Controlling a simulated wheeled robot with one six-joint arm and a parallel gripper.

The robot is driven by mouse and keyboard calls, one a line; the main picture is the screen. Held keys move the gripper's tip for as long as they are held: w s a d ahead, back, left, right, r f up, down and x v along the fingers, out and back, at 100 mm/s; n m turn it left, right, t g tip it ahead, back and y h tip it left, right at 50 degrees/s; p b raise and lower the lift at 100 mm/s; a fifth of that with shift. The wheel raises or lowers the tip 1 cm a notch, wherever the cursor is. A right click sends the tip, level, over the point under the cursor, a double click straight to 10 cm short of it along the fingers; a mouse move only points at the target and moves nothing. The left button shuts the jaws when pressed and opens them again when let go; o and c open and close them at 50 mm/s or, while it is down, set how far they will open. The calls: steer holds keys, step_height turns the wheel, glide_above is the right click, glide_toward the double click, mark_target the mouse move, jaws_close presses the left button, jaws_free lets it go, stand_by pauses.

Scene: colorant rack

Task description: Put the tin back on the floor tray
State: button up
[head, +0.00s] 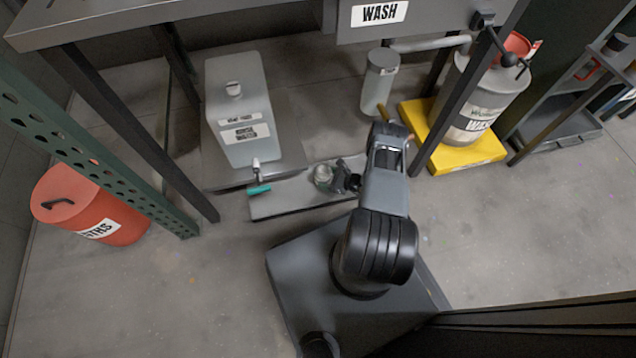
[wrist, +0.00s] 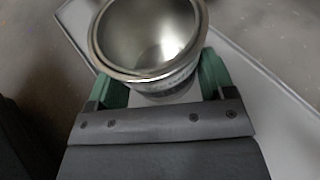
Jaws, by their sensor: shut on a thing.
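The tin (wrist: 150,45) is an open metal can with a shiny, empty-looking inside. In the wrist view it sits between the two green fingers of my gripper (wrist: 160,88), which is shut on it. In the head view the tin (head: 323,176) is small and sits over the floor tray (head: 290,203), a long low grey tray in front of the white container. My gripper (head: 340,181) reaches it from the right. The tray also shows beneath the tin in the wrist view (wrist: 265,105). I cannot tell whether the tin's base touches the tray.
A white container (head: 240,105) with a tap stands behind the tray; a teal item (head: 259,189) lies at the tray's left end. A grey canister (head: 379,82) and a drum on a yellow stand (head: 470,155) are to the right. Table legs and a red bin (head: 90,205) are left.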

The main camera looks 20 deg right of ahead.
steer(key=shift+w+a+f, duration=0.3)
steer(key=shift+a+f, duration=0.05)
steer(key=shift+f, duration=0.15)
steer(key=shift+w+a+f+b, duration=0.15)
steer(key=shift+f+b, duration=0.45)
steer(key=shift+f, duration=0.15)
steer(key=shift+w+a+f+b, duration=0.2)
steer(key=shift+f+b, duration=0.4)
steer(key=shift+f, duration=0.15)
steer(key=shift+w+a+f+b, duration=0.15)
steer(key=shift+f+b, duration=0.45)
steer(key=shift+f, duration=0.15)
steer(key=shift+f, duration=0.1)
steer(key=shift+f+b, duration=0.15)
steer(key=shift+b, duration=0.15)
steer(key=o, duration=1)
steer(key=shift+o, duration=0.2)
